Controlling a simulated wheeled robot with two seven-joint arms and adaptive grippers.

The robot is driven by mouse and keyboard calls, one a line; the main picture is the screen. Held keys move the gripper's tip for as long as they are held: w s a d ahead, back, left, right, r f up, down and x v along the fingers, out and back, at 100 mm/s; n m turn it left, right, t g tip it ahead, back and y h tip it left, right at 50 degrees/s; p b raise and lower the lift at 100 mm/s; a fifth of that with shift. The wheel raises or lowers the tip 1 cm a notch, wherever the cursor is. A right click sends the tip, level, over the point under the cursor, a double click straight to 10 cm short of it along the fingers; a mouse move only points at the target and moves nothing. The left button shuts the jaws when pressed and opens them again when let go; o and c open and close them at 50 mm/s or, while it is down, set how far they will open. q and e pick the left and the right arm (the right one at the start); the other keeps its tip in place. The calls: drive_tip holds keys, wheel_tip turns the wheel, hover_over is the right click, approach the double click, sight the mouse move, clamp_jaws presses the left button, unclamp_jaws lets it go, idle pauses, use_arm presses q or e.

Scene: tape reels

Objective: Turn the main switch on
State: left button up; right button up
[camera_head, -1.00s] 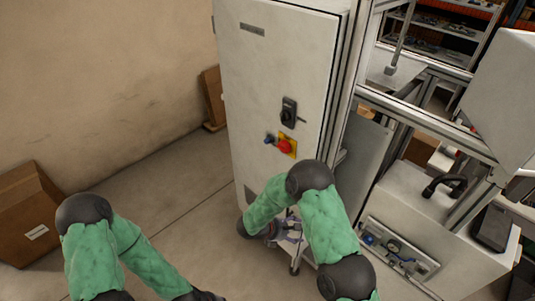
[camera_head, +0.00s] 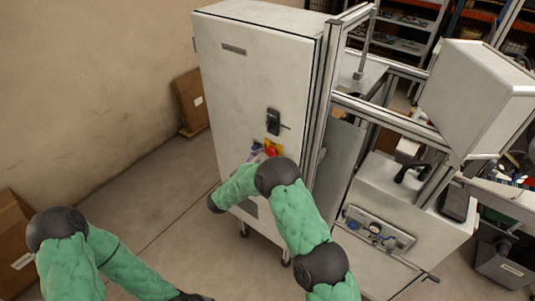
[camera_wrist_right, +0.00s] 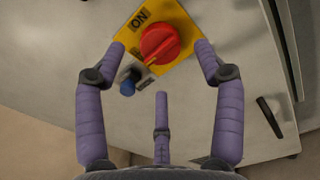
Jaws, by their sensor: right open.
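The main switch (camera_wrist_right: 159,44) is a red rotary knob on a yellow plate marked ON. It sits on the pale cabinet door (camera_head: 240,95), and in the head view the switch (camera_head: 270,150) shows just above my right arm. My right gripper (camera_wrist_right: 160,52) is open, with purple fingers on either side of the knob and a third finger below it. The fingertips lie near the plate's edges; I cannot tell whether they touch anything. In the head view the right gripper is mostly hidden behind my arm. My left arm shows at lower left, but its gripper is not clearly visible.
A small blue button (camera_wrist_right: 127,87) sits beside the yellow plate. A black door handle (camera_head: 273,121) is above the switch. A metal frame and machine (camera_head: 400,205) stand right of the cabinet. Cardboard boxes (camera_head: 190,102) lie by the wall.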

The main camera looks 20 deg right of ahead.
sight(268, 155)
drive_tip(key=shift+p+x, duration=0.3)
drive_tip(key=shift+x, duration=1.75)
drive_tip(key=c, duration=1.2)
